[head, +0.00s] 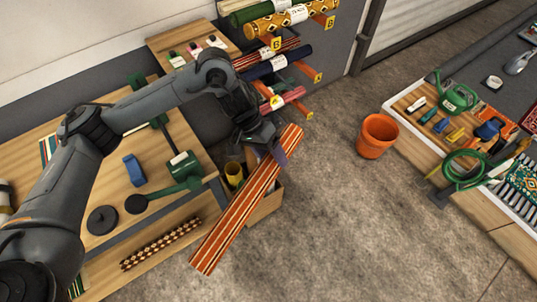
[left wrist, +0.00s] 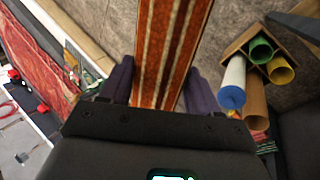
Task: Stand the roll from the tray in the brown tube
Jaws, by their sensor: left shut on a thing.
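A long roll (head: 235,215) with orange, red and cream stripes hangs slanted in the air in the head view. My left gripper (head: 268,148) is shut on it near its upper end. In the left wrist view the roll (left wrist: 170,50) runs between the two purple fingers of the gripper (left wrist: 160,88). The brown tube (left wrist: 257,105) stands in a wooden box (left wrist: 238,42) to the right of the roll, apart from it. In the head view the roll and arm hide most of that box (head: 265,207), and I cannot make out the brown tube. My right gripper is out of view.
Green (left wrist: 260,50), yellow (left wrist: 281,70) and blue-ended (left wrist: 232,97) tubes share the box. A wooden bench (head: 105,180) stands left, with a patterned roll (head: 160,247) low on it. A rack of rolls (head: 290,65) is behind. An orange pot (head: 377,137) stands on otherwise clear floor.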

